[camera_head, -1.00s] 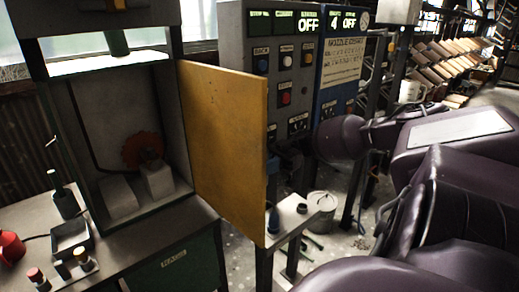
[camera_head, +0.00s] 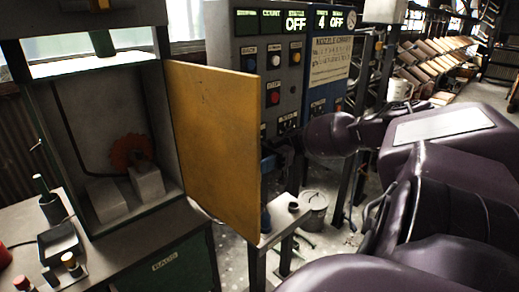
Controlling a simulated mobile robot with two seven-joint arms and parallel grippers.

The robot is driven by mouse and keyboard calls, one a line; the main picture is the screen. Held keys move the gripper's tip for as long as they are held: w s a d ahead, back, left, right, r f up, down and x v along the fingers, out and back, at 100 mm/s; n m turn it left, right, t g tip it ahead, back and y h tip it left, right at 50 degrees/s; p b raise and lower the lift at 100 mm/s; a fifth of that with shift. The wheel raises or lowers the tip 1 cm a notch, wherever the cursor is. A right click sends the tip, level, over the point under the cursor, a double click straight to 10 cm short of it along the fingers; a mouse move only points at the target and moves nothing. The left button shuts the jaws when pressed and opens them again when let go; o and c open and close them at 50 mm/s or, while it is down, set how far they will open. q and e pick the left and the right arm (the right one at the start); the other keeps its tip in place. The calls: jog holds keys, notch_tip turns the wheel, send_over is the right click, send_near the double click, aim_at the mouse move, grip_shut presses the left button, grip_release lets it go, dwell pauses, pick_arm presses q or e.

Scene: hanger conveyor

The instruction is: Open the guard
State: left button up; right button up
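The guard is a yellow panel (camera_head: 213,145) hinged at the right side of a machine cabinet (camera_head: 92,130). It stands swung out toward the right, and the cabinet's front is uncovered. Inside the cabinet are a reddish toothed wheel (camera_head: 132,153) and two grey blocks. My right arm reaches in from the right, and my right gripper (camera_head: 270,163) is at the panel's far right edge, behind it. The panel hides its fingertips, so I cannot tell whether it touches or grips the panel. My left gripper does not show.
A control box (camera_head: 275,75) with lit displays and buttons stands behind the guard. A small stand (camera_head: 283,222) and a metal bucket (camera_head: 314,208) are right of the panel's lower edge. A black tray (camera_head: 58,243) and small bottles sit on the bench at lower left.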

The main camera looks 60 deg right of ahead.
pick_arm(q)
jog(key=b, duration=0.1)
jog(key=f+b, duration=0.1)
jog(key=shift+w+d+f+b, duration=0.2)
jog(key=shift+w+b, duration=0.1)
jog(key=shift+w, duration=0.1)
pick_arm(e)
jog(key=s+d, duration=0.2)
jog(key=d, duration=0.8)
jog(key=shift+d, duration=0.3)
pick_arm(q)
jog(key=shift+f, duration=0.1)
